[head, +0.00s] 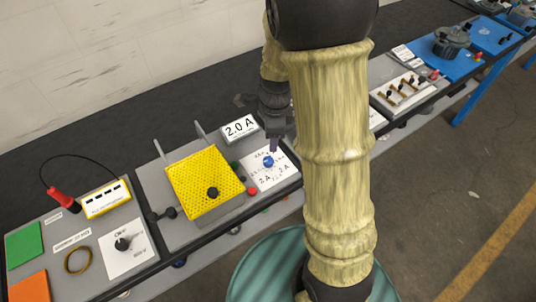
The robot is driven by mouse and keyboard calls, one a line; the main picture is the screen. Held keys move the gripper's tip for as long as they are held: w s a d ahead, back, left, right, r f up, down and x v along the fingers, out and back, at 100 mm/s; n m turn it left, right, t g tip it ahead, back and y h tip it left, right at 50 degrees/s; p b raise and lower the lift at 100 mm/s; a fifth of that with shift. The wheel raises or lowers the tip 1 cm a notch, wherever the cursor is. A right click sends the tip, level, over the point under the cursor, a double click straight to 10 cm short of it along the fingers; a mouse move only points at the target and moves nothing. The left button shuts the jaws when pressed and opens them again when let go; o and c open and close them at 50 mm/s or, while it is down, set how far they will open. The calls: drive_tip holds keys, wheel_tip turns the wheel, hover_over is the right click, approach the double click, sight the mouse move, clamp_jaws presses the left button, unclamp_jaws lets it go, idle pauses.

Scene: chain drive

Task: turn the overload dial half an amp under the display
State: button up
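The display (240,128) is a white sign reading 2.0 A, at the back of the middle grey panel. The overload dial (268,161) is a small blue knob on a white scale plate (283,177) in front and to the right of the display. The scale marks are too small to read fully, and the dial's setting cannot be told. My gripper (273,143) points down just above and behind the dial. Whether it touches the dial or is open or shut cannot be told. My arm hides the area right of the plate.
A yellow mesh guard (203,182) with a black knob stands left of the dial, with a red button (252,191) between them. Further left are a white plate with a black OFF dial (122,244) and a yellow meter (105,200). Blue panels (460,65) stand far right.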

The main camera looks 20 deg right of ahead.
sight(268, 159)
drive_tip(key=w+m, duration=0.1)
drive_tip(key=m, duration=0.2)
drive_tip(key=w+m+p, duration=0.1)
drive_tip(key=m, duration=0.2)
drive_tip(key=w+m+p, duration=0.1)
drive_tip(key=w+m, duration=0.1)
drive_tip(key=shift+a+f+m+g, duration=0.1)
drive_tip(key=shift+m+g, duration=0.3)
wheel_tip(268, 159, down, 17)
drive_tip(key=p, duration=0.3)
drive_tip(key=shift+f, duration=0.2)
drive_tip(key=c, duration=1)
drive_tip(key=shift+o, duration=0.2)
